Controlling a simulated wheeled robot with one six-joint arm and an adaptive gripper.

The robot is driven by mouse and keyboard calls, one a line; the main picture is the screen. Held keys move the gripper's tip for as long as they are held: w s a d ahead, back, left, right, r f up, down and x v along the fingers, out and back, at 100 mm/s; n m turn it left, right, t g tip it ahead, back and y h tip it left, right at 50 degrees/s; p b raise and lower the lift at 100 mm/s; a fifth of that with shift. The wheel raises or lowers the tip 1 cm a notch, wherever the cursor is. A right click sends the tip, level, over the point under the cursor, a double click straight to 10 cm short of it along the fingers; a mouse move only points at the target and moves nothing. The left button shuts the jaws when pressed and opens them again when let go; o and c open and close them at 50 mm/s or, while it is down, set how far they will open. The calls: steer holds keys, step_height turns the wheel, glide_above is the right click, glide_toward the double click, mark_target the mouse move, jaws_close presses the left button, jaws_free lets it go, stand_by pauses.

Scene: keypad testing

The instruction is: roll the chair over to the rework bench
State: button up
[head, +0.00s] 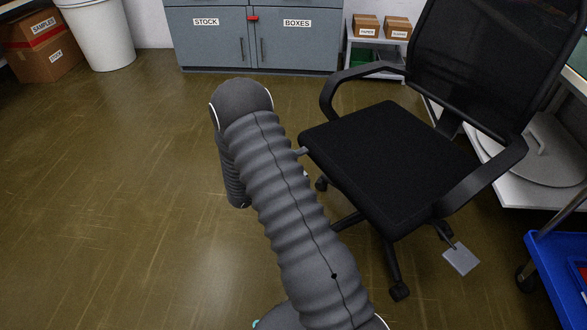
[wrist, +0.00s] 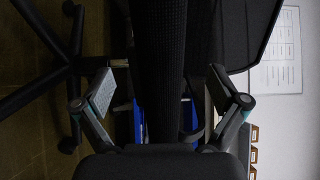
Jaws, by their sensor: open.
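The black office chair (head: 385,165) stands right of the middle in the head view, upright on its castered base, with its mesh back to the upper right. In the wrist view its seat (wrist: 172,65) is seen edge-on and sideways, its back (wrist: 245,35) at the upper right. My gripper (wrist: 160,90) is open, one finger on each side of the seat's edge. I cannot tell whether the fingers touch it. In the head view my arm hides most of the gripper, at the seat's left side. No bench marked for rework is readable in view.
A grey cabinet (head: 255,45) labelled STOCK and BOXES stands at the back, a white bin (head: 98,35) and cardboard boxes (head: 42,45) at the back left. A blue cart (head: 560,255) and a white shelf (head: 520,195) are close to the chair's right. The floor at left is clear.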

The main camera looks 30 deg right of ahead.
steer(key=d, duration=0.2)
steer(key=w+d, duration=0.1)
steer(key=d, duration=0.4)
steer(key=shift+w+d, duration=0.15)
steer(key=shift+d, duration=0.2)
steer(key=shift+a, duration=0.1)
jaws_close()
